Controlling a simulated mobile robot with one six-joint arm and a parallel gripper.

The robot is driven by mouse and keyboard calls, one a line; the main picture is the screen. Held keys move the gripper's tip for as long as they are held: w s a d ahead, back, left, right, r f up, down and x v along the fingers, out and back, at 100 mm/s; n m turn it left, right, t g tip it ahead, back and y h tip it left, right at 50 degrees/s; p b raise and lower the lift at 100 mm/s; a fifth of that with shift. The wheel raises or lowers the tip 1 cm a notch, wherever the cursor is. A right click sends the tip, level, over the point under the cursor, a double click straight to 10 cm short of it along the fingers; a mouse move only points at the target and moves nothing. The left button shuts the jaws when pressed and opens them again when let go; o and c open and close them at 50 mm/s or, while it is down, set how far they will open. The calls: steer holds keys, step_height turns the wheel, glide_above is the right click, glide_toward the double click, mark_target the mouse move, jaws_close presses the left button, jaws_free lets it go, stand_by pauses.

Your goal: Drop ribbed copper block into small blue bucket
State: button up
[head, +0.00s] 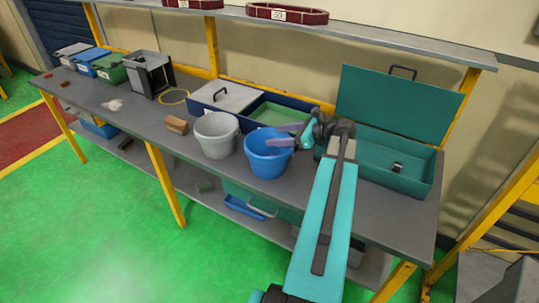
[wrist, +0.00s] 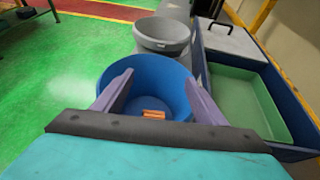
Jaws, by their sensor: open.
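The small blue bucket (head: 268,160) stands on the grey workbench near its front edge; it also shows in the wrist view (wrist: 150,72). The ribbed copper block (wrist: 153,114) shows inside the bucket in the wrist view, partly hidden by my gripper's dark bar. In the head view the bucket's inside is mostly hidden. My gripper (wrist: 157,92) is open, its two purple fingers spread apart over the bucket's mouth with the block seen between them. In the head view my gripper (head: 288,137) is at the bucket's upper right rim.
A grey bucket (head: 215,140) stands just left of the blue one. Behind are a blue tray box (head: 205,102) with a green insert and an open teal toolbox (head: 375,170). A brown block (head: 177,125) lies left on the bench (head: 140,115). A shelf runs above.

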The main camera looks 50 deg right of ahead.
steer(key=b+v, duration=0.3)
steer(key=v, duration=1)
stand_by(0.8)
